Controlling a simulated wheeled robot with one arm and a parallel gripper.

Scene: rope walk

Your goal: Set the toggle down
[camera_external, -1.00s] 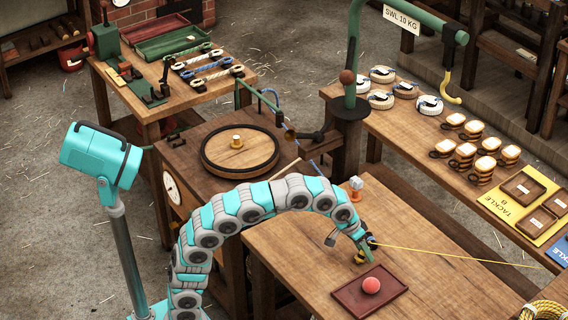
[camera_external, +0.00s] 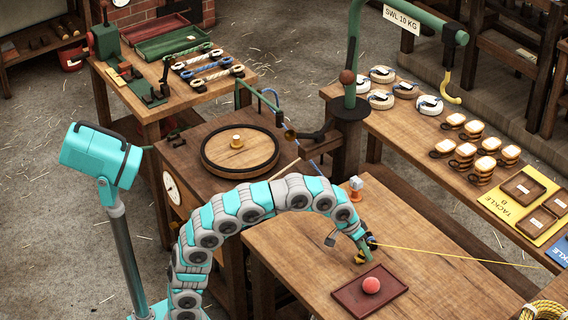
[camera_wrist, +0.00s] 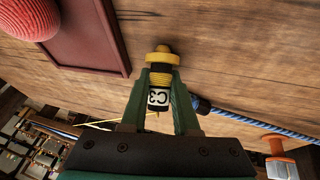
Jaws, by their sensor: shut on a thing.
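The toggle (camera_wrist: 159,88) is a small yellow-and-black piece with a ribbed yellow top and a white band marked C3. In the wrist view it sits between the green fingers of my gripper (camera_wrist: 160,98), which is shut on it. In the external view my gripper (camera_external: 365,250) is low over the front wooden table, beside the far edge of the red-brown tray. Yellow-and-black parts (camera_external: 371,242) show at the fingers. A thin yellow line (camera_external: 450,256) runs right from there. I cannot tell whether the toggle touches the table.
The red-brown tray (camera_external: 345,297) holds a red ball (camera_external: 371,285). A blue rope (camera_wrist: 250,122) with a dark end lies close to the fingers. Bare wood (camera_external: 450,290) lies right of the tray.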

